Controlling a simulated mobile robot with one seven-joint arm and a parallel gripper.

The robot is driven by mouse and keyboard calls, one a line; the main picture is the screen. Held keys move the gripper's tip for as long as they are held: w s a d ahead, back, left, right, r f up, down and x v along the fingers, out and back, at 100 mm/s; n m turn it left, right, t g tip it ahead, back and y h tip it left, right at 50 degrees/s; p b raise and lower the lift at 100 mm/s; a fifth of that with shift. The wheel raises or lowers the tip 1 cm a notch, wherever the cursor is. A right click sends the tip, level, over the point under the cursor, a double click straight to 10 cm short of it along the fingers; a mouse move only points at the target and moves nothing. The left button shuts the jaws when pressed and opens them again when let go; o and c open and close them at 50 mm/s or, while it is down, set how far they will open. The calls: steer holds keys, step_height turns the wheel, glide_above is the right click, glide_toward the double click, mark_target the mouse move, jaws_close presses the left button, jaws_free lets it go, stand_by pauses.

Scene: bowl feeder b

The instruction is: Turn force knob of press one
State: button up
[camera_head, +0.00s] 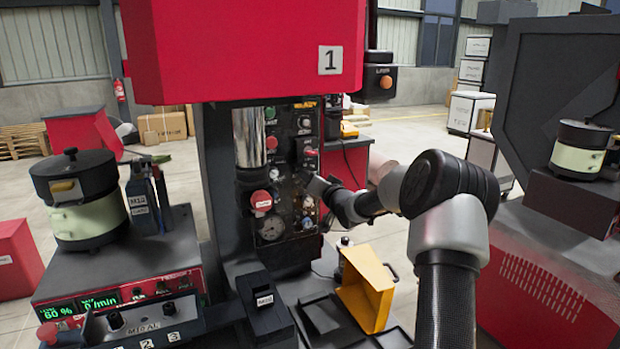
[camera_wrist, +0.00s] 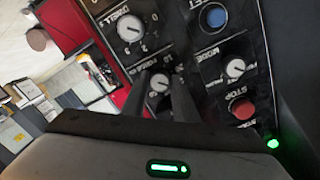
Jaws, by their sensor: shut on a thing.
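Press one (camera_head: 243,50) is red with a white "1" plate, and its dark control panel (camera_head: 290,150) hangs below. My gripper (camera_head: 312,184) reaches the panel from the right. In the wrist view the two dark fingers of my gripper (camera_wrist: 161,90) stand on either side of a small pale round knob (camera_wrist: 158,82) and are shut on it. The knob's label is partly hidden and cannot be read surely as force. A larger dial knob (camera_wrist: 130,28) is above it in the wrist view, and another selector knob (camera_wrist: 235,68) is to the right.
Near the knob are a blue button (camera_wrist: 213,16) and a red stop button (camera_wrist: 242,110). A red mushroom button (camera_head: 261,198) and a round gauge (camera_head: 270,228) sit lower on the panel.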

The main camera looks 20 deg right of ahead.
stand_by(0.3)
steer(key=o, duration=1.1)
steer(key=shift+c, duration=0.2)
steer(key=shift+s, duration=0.15)
steer(key=s+b, duration=0.1)
steer(key=s, duration=1.6)
steer(key=shift+d+r, duration=0.3)
steer(key=shift+r, duration=0.15)
